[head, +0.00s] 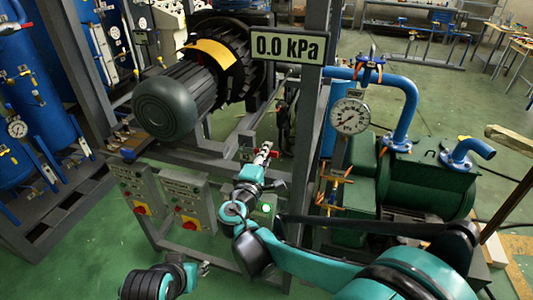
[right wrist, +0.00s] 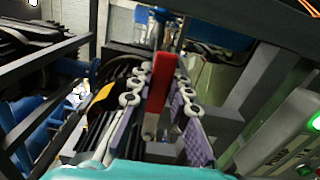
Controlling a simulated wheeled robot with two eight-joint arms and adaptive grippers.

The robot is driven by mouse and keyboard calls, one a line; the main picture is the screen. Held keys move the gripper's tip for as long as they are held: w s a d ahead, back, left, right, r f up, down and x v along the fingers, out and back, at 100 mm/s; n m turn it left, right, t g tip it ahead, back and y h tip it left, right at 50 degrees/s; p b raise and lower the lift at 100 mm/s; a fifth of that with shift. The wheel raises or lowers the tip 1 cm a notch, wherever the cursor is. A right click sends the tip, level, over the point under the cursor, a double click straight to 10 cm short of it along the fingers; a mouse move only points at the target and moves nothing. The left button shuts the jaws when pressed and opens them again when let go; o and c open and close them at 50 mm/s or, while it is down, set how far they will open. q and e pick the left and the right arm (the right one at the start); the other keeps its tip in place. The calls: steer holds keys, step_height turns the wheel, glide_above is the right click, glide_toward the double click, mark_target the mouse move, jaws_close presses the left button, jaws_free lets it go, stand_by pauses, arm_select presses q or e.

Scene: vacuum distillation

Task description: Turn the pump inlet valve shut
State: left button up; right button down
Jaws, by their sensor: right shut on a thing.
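The pump inlet valve shows as a red handle (right wrist: 162,76), upright in the right wrist view between the two purple-padded fingers. In the head view a red part of the handle (head: 274,153) shows at the fingertips, beside the grey frame. My right gripper (head: 263,156) is shut on this handle; in the right wrist view the fingers (right wrist: 166,108) stand on both sides of it. The valve body is mostly hidden by the gripper. A teal and black end of my left arm (head: 160,282) is low at the left; its small fingertips (head: 204,268) are too unclear to read.
A display (head: 290,47) reads 0.0 kPa. Control boxes with red knobs (head: 187,203) are below left of the valve. A grey frame post (head: 310,130) stands close right.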

mark_target(258, 149)
steer(key=r+n+p, duration=0.1)
steer(key=n, duration=0.1)
steer(key=r+n+p, duration=0.1)
steer(key=r+n, duration=0.1)
steer(key=shift+w+a+r+p, duration=0.1)
steer(key=shift+a+r+p, duration=0.05)
steer(key=shift+a+p, duration=0.2)
steer(key=n, duration=0.1)
steer(key=a+r+n+p, duration=0.1)
steer(key=n, duration=0.1)
steer(key=r+n, duration=0.1)
steer(key=shift+w+a+r+n+p, duration=0.2)
steer(key=shift+w+a+n+p, duration=0.1)
steer(key=shift+a+n+p, duration=0.1)
steer(key=shift+w+a+r+n+p, duration=0.15)
steer(key=shift+a+r+n+p, duration=0.25)
steer(key=shift+n, duration=0.5)
steer(key=n, duration=0.1)
steer(key=a+n, duration=0.1)
steer(key=shift+w+a+r+n, duration=0.25)
steer(key=shift+a+r+n, duration=0.05)
steer(key=shift+r+n, duration=0.1)
steer(key=shift+w+a+r+n+p, duration=0.1)
steer(key=shift+w+a+n+p, duration=0.15)
steer(key=shift+a+n, duration=0.65)
steer(key=shift+w+a+r+n+p, duration=0.1)
steer(key=shift+w+a+n+p, duration=0.3)
steer(key=shift+n, duration=0.9)
steer(key=shift+s+a, duration=0.1)
steer(key=shift+s, duration=0.1)
